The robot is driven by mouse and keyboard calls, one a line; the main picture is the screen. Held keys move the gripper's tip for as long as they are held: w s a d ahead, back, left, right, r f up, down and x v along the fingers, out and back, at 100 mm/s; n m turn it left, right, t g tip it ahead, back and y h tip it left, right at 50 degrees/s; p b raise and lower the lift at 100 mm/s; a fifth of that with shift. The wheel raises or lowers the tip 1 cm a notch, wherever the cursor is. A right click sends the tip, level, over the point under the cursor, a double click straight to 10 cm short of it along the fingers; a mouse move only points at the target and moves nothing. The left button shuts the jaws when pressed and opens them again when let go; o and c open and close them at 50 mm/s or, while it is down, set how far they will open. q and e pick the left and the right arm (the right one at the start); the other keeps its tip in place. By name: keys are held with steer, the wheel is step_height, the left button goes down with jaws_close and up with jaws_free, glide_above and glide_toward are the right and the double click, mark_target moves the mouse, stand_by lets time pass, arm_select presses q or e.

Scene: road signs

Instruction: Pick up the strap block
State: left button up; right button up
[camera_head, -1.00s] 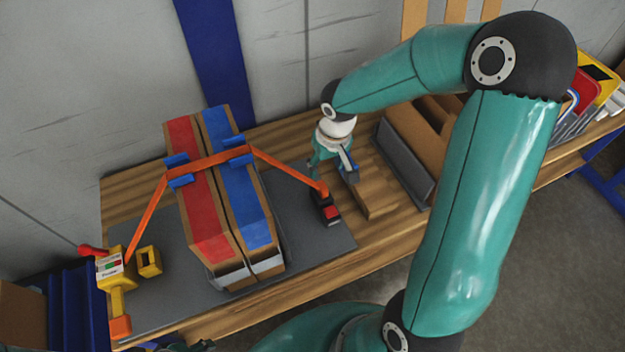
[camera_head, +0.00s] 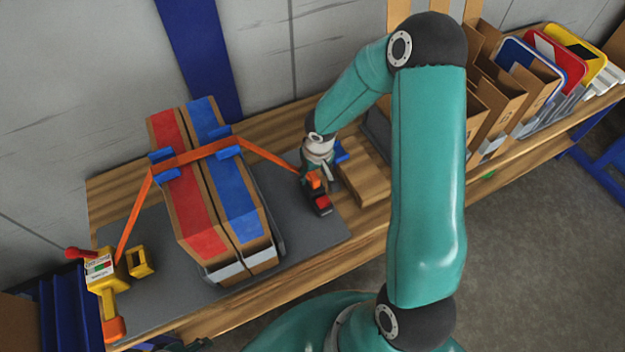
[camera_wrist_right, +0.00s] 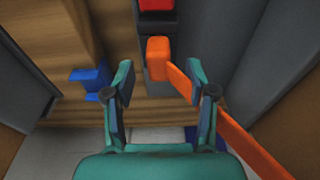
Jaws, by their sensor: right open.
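I take the strap block to be the orange block (camera_head: 314,181) at the right end of the orange strap (camera_head: 262,152). It sits by a dark fitting with a red part (camera_head: 321,205) on the grey mat. In the wrist view the orange block (camera_wrist_right: 157,58) lies just beyond the fingertips, between their lines, with the strap running off to the right. My right gripper (camera_wrist_right: 160,78) is open and empty, close to the block. In the head view my right gripper (camera_head: 318,168) is partly hidden by its own wrist. My left gripper is not in view.
A blue block (camera_head: 341,150) lies near the right gripper; it also shows in the wrist view (camera_wrist_right: 90,79). The strap crosses cartons with red (camera_head: 187,190) and blue (camera_head: 233,180) bands. A yellow ratchet (camera_head: 102,275) stands left. Road signs (camera_head: 555,60) stand at back right.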

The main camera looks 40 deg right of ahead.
mark_target(313, 176)
steer(key=f, duration=0.3)
steer(key=shift+w+d+f, duration=0.15)
steer(key=shift+w, duration=0.15)
jaws_close()
steer(key=shift+r, duration=0.9)
step_height(313, 176, up, 18)
steer(key=p, duration=0.2)
steer(key=shift+r+p, duration=0.2)
steer(key=shift+p, duration=0.15)
